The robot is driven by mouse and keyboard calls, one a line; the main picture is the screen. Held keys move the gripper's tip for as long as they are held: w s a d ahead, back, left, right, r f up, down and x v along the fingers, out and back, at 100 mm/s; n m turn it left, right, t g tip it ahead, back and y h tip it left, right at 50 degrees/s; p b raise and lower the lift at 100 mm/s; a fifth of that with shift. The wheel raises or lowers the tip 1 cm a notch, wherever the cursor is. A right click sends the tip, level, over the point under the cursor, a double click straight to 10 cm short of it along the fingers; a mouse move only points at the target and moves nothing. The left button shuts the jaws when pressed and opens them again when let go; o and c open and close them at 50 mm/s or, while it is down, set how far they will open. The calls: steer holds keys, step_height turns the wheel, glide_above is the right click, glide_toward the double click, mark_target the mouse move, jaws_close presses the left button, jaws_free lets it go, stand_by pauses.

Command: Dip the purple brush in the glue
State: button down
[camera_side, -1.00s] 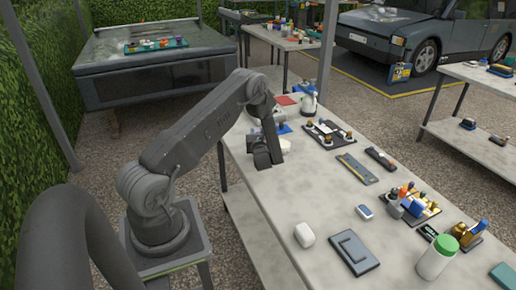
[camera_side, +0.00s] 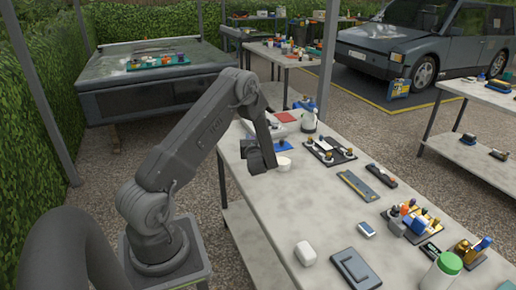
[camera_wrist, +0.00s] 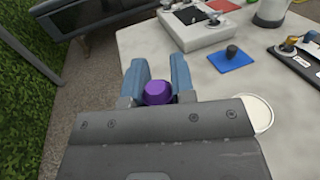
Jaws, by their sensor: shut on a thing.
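The purple brush (camera_wrist: 158,92) stands between the two blue fingers of my gripper (camera_wrist: 157,72) in the wrist view. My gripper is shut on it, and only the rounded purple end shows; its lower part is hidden. In the side view my gripper (camera_side: 263,160) hangs over the near-left edge area of the table, and the brush cannot be made out there. A round white pot with pale contents, likely the glue (camera_wrist: 258,113), is just right of my gripper and partly hidden by it in the wrist view. It also shows in the side view (camera_side: 284,163).
A blue mat with a dark knob (camera_wrist: 231,57) and a pale box (camera_wrist: 196,26) lie beyond the pot. A dark tray of small items (camera_side: 329,151) is further right. A white rounded object (camera_side: 305,253) and a dark plate (camera_side: 355,268) lie nearer.

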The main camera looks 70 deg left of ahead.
steer(key=s+a+r, duration=0.3)
steer(key=s+r, duration=0.3)
steer(key=s, duration=0.2)
steer(key=w+d+n+y, duration=0.1)
steer(key=w+d+n, duration=0.1)
steer(key=w, duration=0.7)
steer(key=w+d+n, duration=0.2)
steer(key=w, duration=0.7)
step_height(320, 180, down, 6)
steer(key=shift+s+a+f, duration=0.15)
steer(key=shift+a+f, duration=0.05)
steer(key=shift+f, duration=0.05)
steer(key=shift+f, duration=0.5)
stand_by(0.5)
steer(key=shift+r, duration=0.1)
step_height(320, 180, up, 7)
stand_by(0.8)
stand_by(0.4)
